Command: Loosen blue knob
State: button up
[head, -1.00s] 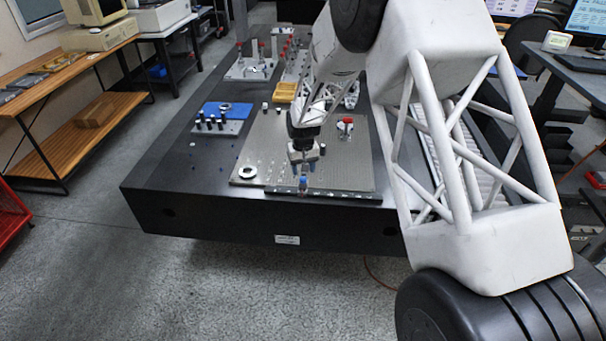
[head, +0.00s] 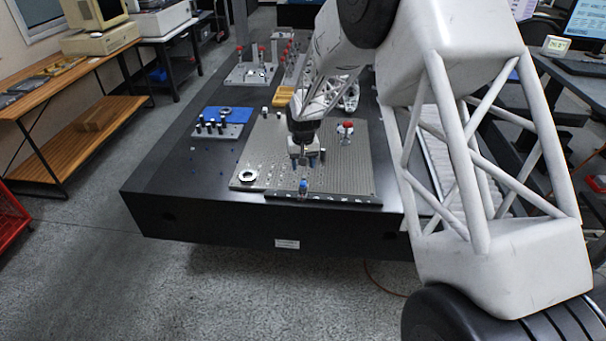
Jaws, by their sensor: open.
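The blue knob (head: 303,185) stands at the front edge of the grey perforated fixture plate (head: 345,180), above a dark strip along that edge. My gripper (head: 308,163) hangs over the plate just behind and above the knob, with its fingers pointing down. Its two fingers with bluish tips are apart, and nothing shows between them. The gripper appears clear of the knob. The exact gap in depth is hard to tell at this size.
A red-topped part (head: 346,129) stands on the plate right of my gripper. A metal ring (head: 247,176) lies at the plate's left front corner. A rack of black-topped pieces (head: 215,128) and a blue mat (head: 228,114) lie farther left. The black table's left front is mostly clear.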

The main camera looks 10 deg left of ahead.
aim_at(303, 182)
jog(key=m, duration=0.3)
jog(key=shift+m, duration=0.3)
jog(key=shift+f, duration=0.2)
jog(key=shift+f, duration=3.7)
jog(key=shift+c, duration=0.4)
jog(key=c, duration=0.9)
jog(key=shift+o, duration=0.2)
